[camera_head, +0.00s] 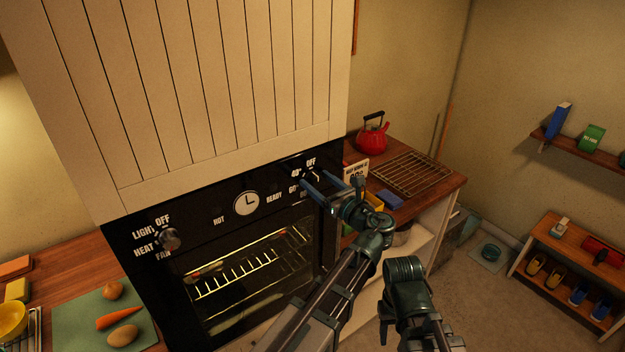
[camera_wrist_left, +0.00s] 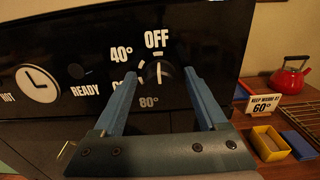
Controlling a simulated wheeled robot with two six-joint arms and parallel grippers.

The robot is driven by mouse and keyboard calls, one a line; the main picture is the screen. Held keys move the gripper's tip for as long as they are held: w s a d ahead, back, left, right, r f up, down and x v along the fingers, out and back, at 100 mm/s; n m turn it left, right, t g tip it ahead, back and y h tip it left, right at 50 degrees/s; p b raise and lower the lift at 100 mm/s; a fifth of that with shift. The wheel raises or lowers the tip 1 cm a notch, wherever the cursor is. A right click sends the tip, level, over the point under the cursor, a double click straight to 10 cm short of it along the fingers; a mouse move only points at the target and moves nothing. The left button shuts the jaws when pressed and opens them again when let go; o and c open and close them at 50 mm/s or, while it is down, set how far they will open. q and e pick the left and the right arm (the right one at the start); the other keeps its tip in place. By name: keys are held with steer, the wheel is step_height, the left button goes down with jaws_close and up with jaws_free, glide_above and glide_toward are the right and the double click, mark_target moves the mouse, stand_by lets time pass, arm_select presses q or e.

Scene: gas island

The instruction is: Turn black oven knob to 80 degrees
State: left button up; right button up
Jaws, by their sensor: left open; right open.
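The black oven knob (camera_wrist_left: 159,73) is on the dark oven panel, with a white pointer line that looks upright, towards OFF. Marks 40°, a partly hidden one, and 80° run down its left side to below it. In the head view the knob (camera_head: 308,174) is small and partly covered by my gripper. My left gripper (camera_wrist_left: 162,78) is open, one blue finger on each side of the knob in the picture. I cannot tell whether they touch it. In the head view this gripper (camera_head: 313,184) is at the panel's right end. My right gripper is not in view.
A card reading "keep warm at 60°" (camera_wrist_left: 262,108), a yellow box (camera_wrist_left: 267,143), a red kettle (camera_wrist_left: 291,78) and a wire rack (camera_head: 411,174) are on the right counter.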

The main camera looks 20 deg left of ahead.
arm_select(q)
jaws_close()
